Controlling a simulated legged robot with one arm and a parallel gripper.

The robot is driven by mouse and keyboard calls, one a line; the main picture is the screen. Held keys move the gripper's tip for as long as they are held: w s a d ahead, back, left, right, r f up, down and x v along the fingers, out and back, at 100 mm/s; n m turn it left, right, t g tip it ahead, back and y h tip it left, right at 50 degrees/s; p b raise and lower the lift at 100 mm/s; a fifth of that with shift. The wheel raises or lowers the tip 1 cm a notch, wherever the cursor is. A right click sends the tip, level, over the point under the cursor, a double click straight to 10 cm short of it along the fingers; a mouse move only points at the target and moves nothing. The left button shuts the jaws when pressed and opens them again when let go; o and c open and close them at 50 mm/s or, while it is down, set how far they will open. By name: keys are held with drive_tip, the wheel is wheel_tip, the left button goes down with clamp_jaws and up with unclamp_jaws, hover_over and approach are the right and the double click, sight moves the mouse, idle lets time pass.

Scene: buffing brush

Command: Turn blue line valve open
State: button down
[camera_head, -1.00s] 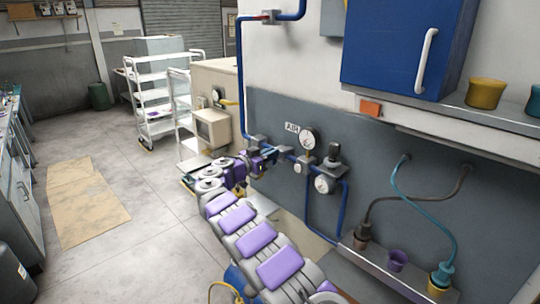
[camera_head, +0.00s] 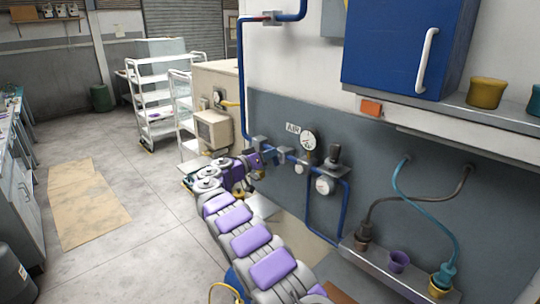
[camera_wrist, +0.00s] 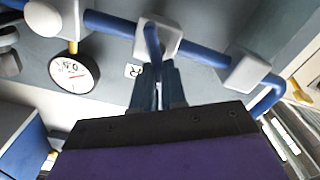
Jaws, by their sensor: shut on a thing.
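The blue line (camera_head: 242,90) comes down the wall and turns right along the grey panel. In the wrist view the blue pipe (camera_wrist: 205,52) carries a grey valve body (camera_wrist: 158,36). A blue valve handle (camera_wrist: 153,42) sticks out from it toward my gripper. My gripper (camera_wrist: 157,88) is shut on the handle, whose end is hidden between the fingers. In the head view my gripper (camera_head: 264,158) is at the pipe, left of the gauges, and my wrist hides most of the valve there.
A pressure gauge (camera_head: 308,140) labelled AIR, a second gauge (camera_head: 325,185) and a black-knobbed regulator (camera_head: 334,155) sit just right of my gripper. A ledge with cups (camera_head: 398,262) and hoses is farther right. A blue cabinet (camera_head: 405,45) hangs above. The floor at left is open.

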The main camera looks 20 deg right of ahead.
drive_tip(key=shift+w+a+f+n+p, duration=0.15)
drive_tip(key=shift+f+n+p, duration=0.6)
drive_tip(key=shift+n, duration=1.3)
drive_tip(key=shift+w+d+f+n+p, duration=0.1)
drive_tip(key=shift+w+f+n+p, duration=0.15)
drive_tip(key=shift+n+p, duration=1.35)
drive_tip(key=shift+w+a+f+n+p, duration=0.1)
drive_tip(key=shift+f+n+p, duration=0.4)
drive_tip(key=shift+n, duration=1.95)
drive_tip(key=c, duration=1.2)
unclamp_jaws()
drive_tip(key=shift+r, duration=0.25)
